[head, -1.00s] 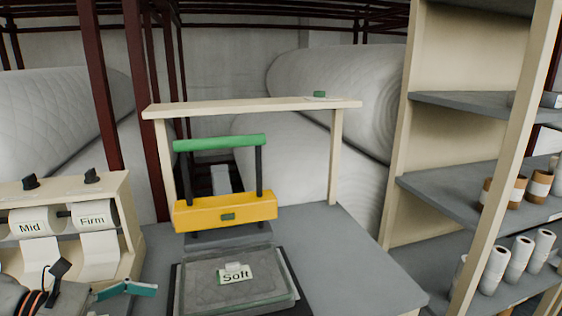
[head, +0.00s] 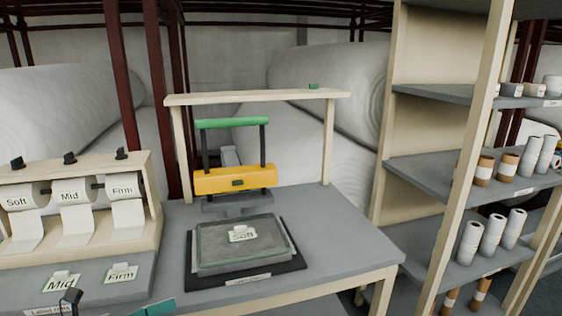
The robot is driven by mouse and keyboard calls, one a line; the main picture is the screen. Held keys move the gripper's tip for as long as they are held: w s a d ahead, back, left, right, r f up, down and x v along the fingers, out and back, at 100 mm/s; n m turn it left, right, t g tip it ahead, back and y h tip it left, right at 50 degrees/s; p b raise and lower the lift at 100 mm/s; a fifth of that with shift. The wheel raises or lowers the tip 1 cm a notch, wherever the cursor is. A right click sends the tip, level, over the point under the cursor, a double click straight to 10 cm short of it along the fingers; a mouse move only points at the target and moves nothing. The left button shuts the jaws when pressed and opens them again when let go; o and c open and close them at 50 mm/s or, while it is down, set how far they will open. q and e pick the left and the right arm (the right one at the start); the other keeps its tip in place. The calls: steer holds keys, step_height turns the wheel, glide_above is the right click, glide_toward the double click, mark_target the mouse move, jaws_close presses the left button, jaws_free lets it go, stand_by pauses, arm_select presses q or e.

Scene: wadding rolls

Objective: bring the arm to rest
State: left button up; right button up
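My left gripper (head: 112,307) is at the bottom edge of the head view, left of centre, over the front of the table. A dark fingertip and a teal fingertip show apart, with the rest cut off by the frame. It is clear of the grey tray and the labels. My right gripper is not in the head view. A grey pad in a tray (head: 272,262) lies on the table under the yellow press (head: 215,181) with the green handle. A white "Soft" label (head: 242,234) lies on the pad.
A label dispenser (head: 146,205) with Soft, Mid and Firm rolls stands at the left. Loose Mid (head: 61,283) and Firm (head: 121,273) labels lie before it. A shelf (head: 440,95) with several small rolls stands at the right. The table (head: 345,235) right of the tray is clear.

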arm_select(q)
steer(key=a+f+n+t+y, duration=0.2)
steer(key=f+n+t+y, duration=0.3)
steer(key=f+n, duration=0.65)
steer(key=a+f+n+t+y, duration=0.25)
steer(key=f+n+y, duration=0.4)
steer(key=n, duration=0.95)
steer(key=s+d+f+n+g+y, duration=0.1)
steer(key=s+d+f+n+g, duration=0.1)
steer(key=s+f+n, duration=0.3)
steer(key=s+d+f+n+g+y, duration=0.1)
steer(key=s+d+f+n+g, duration=0.2)
steer(key=s+f+n, duration=0.2)
steer(key=s+f, duration=0.3)
steer(key=f, duration=0.3)
steer(key=shift+y, duration=0.35)
steer(key=shift+d, duration=0.1)
